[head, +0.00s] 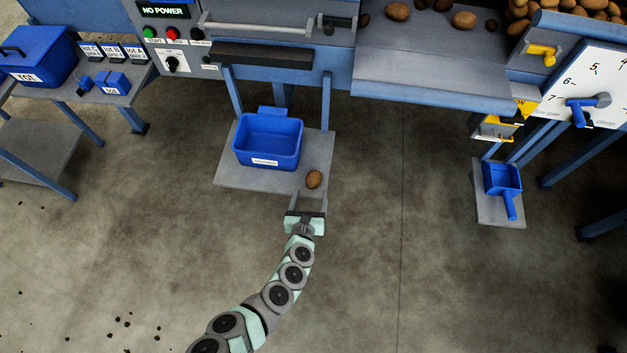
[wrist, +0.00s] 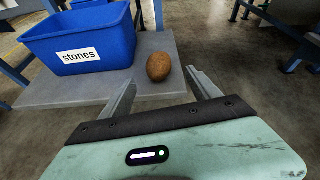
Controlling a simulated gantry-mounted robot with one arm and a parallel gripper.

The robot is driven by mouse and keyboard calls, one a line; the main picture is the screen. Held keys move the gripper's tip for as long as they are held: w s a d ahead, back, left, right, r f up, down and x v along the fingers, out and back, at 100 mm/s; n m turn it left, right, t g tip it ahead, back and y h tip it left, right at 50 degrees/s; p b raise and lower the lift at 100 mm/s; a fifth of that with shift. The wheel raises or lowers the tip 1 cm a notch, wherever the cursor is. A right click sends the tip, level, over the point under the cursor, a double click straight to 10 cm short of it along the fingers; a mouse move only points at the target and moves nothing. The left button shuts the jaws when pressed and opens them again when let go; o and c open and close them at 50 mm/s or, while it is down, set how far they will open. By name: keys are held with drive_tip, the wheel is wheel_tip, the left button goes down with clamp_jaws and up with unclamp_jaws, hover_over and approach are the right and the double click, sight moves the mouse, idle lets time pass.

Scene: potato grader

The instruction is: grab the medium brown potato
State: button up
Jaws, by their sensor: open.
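A brown potato (head: 314,179) lies on a low grey shelf (head: 240,178), to the right of a blue bin (head: 267,140). In the wrist view the potato (wrist: 159,66) is whole and unobstructed, and the bin (wrist: 85,45) carries a label reading "stones". My gripper (head: 309,195) is at the shelf's front right edge, just short of the potato. In the wrist view my gripper (wrist: 160,85) is open and empty, with the potato ahead between the lines of its two fingers. I cannot tell whether a fingertip touches the shelf.
The bin wall stands close to the left of the potato. More potatoes (head: 464,20) lie on the grader's belt above right. A control panel reads "NO POWER" (head: 165,11). A blue scoop (head: 502,180) sits on a small shelf at right.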

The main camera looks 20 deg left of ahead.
sight(313, 184)
drive_tip(key=shift+b+x, duration=1.45)
drive_tip(key=shift+x, duration=2.3)
drive_tip(key=shift+a+r, duration=0.2)
drive_tip(key=shift+c, duration=0.2)
drive_tip(key=c, duration=1.5)
drive_tip(key=shift+d, duration=0.1)
